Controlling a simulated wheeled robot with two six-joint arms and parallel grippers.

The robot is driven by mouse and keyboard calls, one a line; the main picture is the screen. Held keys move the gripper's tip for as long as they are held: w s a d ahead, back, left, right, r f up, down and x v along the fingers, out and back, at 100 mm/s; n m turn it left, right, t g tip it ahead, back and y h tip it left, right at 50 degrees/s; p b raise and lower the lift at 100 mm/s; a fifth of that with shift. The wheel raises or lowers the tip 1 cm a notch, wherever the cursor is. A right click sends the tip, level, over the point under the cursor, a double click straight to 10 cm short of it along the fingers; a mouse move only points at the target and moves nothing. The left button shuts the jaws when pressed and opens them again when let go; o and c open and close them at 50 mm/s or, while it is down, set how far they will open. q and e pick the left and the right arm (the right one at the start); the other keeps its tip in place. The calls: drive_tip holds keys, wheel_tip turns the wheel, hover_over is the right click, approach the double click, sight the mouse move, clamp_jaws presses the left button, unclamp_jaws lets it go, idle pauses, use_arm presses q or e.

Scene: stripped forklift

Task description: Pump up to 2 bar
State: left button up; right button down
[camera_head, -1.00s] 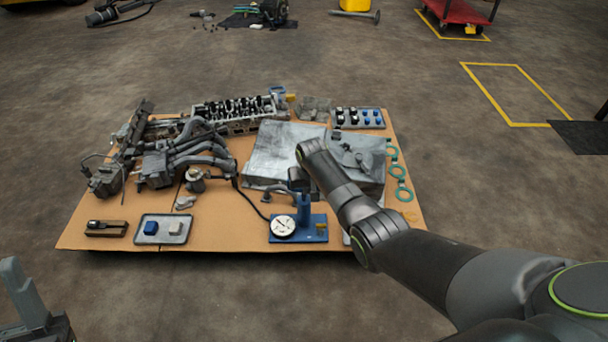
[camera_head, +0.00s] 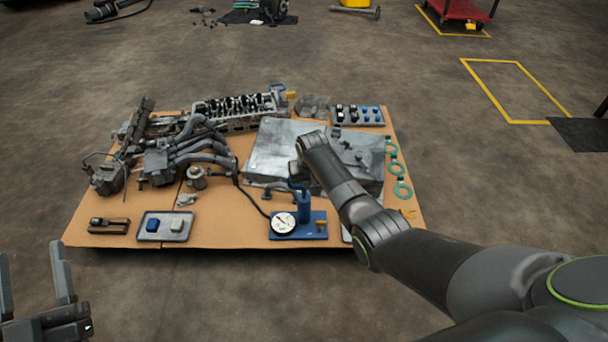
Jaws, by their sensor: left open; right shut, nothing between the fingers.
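A blue hand pump (camera_head: 304,207) stands on a blue base plate near the front edge of the cardboard sheet. Its round white gauge (camera_head: 284,223) faces me; the reading is too small to make out. A black hose (camera_head: 244,194) runs from the gauge up and left to a small metal part (camera_head: 196,178). My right gripper (camera_head: 296,178) is at the top of the pump, shut, with its fingertips partly hidden by the arm; I cannot tell whether it touches the handle. My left gripper (camera_head: 34,280) is open and empty at the lower left, off the cardboard.
The cardboard sheet (camera_head: 232,228) carries a cylinder head (camera_head: 235,110), a manifold (camera_head: 186,160), a large grey metal cover (camera_head: 275,150), green rings (camera_head: 403,189) and a tray with two blocks (camera_head: 166,237). The floor in front is clear.

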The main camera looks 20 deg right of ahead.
use_arm(q)
wheel_tip(320, 180, down, 9)
drive_tip(key=w+n+g+p, duration=0.1)
drive_tip(key=g, duration=0.5)
drive_tip(key=s+d+f+n+g+h+p, duration=0.1)
drive_tip(key=s+f+g+p, duration=0.4)
drive_tip(key=s+f+g, duration=0.9)
wheel_tip(320, 180, down, 4)
drive_tip(key=shift+s+d+f+h+p, duration=0.25)
drive_tip(key=shift+d+h+p, duration=0.15)
drive_tip(key=shift+h, duration=0.2)
use_arm(e)
drive_tip(key=v, duration=1.4)
drive_tip(key=shift+s+r, duration=0.15)
drive_tip(key=shift+r, duration=0.1)
